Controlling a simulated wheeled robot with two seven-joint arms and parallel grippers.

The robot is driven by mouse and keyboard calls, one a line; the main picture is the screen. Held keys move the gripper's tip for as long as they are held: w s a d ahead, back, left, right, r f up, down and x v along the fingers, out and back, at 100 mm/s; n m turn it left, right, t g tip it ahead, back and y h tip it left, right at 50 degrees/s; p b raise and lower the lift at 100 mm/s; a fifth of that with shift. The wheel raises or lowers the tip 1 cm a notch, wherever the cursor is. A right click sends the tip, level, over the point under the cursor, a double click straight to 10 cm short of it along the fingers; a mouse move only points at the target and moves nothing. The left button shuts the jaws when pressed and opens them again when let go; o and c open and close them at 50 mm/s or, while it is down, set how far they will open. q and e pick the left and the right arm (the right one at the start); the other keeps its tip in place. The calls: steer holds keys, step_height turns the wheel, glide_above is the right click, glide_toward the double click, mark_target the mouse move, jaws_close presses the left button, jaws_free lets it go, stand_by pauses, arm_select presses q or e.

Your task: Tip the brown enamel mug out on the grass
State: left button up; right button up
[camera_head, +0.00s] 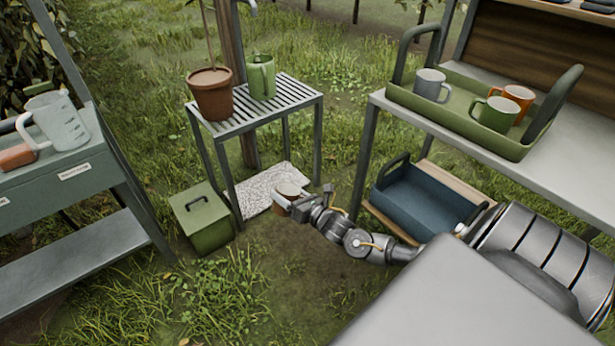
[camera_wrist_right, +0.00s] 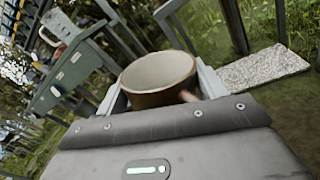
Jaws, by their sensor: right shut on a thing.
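The brown enamel mug (camera_head: 289,190) has a pale inside and is in my right gripper (camera_head: 284,202), low over the grass near the pale stone slab. In the right wrist view the mug (camera_wrist_right: 158,78) sits between the two fingers, its open rim and cream inside showing. The inside that shows looks empty, but its bottom is hidden. The gripper is shut on the mug. In the head view the mug looks roughly upright. The grass (camera_head: 210,290) lies below and around. My left gripper is not in view.
A slatted stand (camera_head: 240,122) holds a potted plant (camera_head: 211,95) and a green jug (camera_head: 262,77). A green box (camera_head: 201,218) stands left of the stone slab (camera_head: 262,193). A right table holds a green tray (camera_head: 455,118) with mugs, above a blue crate (camera_head: 425,205). Open grass lies front left.

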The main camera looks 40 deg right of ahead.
mark_target(297, 188)
steer(key=shift+w+d+r+m, duration=0.15)
steer(key=shift+d+r+m, duration=0.15)
steer(key=shift+d+m, duration=0.45)
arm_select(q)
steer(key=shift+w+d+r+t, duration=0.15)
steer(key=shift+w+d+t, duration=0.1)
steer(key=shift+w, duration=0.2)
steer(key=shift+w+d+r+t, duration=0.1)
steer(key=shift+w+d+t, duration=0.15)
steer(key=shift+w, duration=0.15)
arm_select(e)
steer(key=shift+w+d+r+m, duration=0.1)
steer(key=shift+d+r+m, duration=0.25)
steer(key=shift+d+m, duration=0.45)
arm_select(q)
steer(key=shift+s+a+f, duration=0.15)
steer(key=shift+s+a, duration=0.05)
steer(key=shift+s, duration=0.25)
arm_select(e)
steer(key=shift+d+r+m, duration=0.2)
steer(key=shift+r+m, duration=0.05)
steer(key=shift+m, duration=0.5)
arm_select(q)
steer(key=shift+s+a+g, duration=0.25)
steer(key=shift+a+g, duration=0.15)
arm_select(e)
steer(key=shift+r+m, duration=0.2)
steer(key=shift+m, duration=0.2)
